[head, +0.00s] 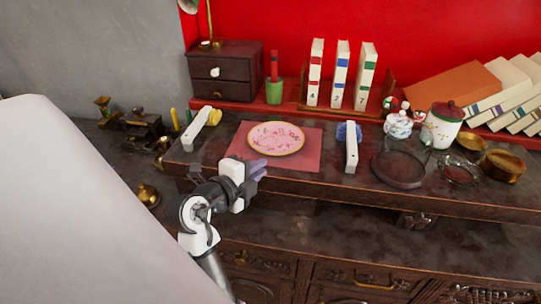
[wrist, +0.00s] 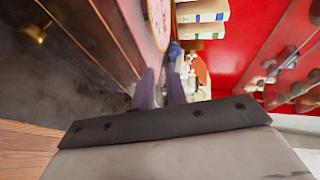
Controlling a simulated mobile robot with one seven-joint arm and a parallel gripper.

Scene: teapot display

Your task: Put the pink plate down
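The pink plate (head: 276,138), with a gold rim and a flower pattern, appears flat over the pink mat (head: 303,159) on the dark shelf, toward the mat's back. Part of it shows at the top of the wrist view (wrist: 160,20). My gripper (head: 260,170) is at the mat's front left, just in front of the plate. In the wrist view my gripper's two purple-grey fingers (wrist: 162,80) stand apart with a narrow gap, and I see nothing between them. The plate's rim looks clear of the fingertips.
White blocks stand left (head: 196,128) and right (head: 351,148) of the mat. Numbered books (head: 341,75) and a dark drawer box (head: 226,72) are behind. A dark round tray (head: 398,168), a lidded white jar (head: 442,125) and brass bowls (head: 502,165) are at right.

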